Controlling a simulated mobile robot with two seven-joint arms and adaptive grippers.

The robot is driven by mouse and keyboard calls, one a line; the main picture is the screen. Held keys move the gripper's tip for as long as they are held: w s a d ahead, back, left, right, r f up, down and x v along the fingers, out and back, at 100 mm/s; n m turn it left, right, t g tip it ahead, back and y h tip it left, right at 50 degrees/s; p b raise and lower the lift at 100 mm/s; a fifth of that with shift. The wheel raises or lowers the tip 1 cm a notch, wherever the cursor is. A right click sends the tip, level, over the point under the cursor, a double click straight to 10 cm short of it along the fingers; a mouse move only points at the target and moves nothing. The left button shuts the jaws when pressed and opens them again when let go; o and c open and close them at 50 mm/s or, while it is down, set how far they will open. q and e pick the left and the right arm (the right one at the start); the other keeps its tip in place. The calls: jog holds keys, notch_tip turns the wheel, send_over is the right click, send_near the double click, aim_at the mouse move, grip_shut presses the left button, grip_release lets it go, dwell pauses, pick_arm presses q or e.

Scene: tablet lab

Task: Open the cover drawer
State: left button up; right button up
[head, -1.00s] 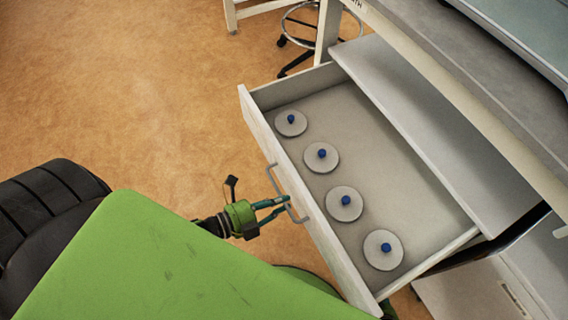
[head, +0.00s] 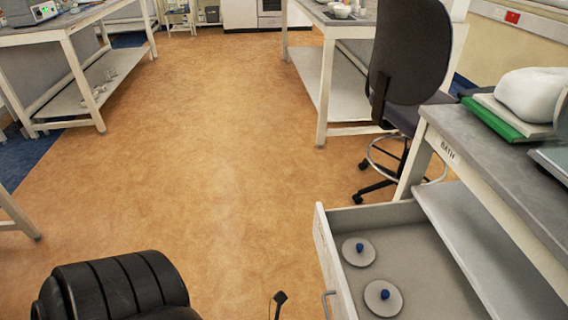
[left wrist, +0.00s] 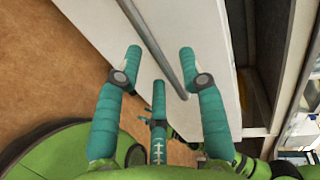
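The cover drawer (head: 334,262) stands pulled out at the bottom right of the head view. Two round grey covers with blue knobs (head: 358,252) (head: 383,297) lie in the visible part; the nearer part is cut off by the frame. The grey bar handle (head: 328,304) shows partly on its front. In the left wrist view, the handle (left wrist: 158,42) crosses diagonally over the white drawer front (left wrist: 215,45). My left gripper (left wrist: 160,60) has its teal fingers spread, with the handle between them and gaps visible. My right gripper is in no view.
A grey-topped bench (head: 480,165) with a shelf stands above the drawer on the right. A dark swivel chair (head: 410,55) is behind it. Another bench (head: 70,35) stands at the far left. The orange floor (head: 200,170) in the middle is clear.

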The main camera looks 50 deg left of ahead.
pick_arm(q)
jog(key=v, duration=1.1)
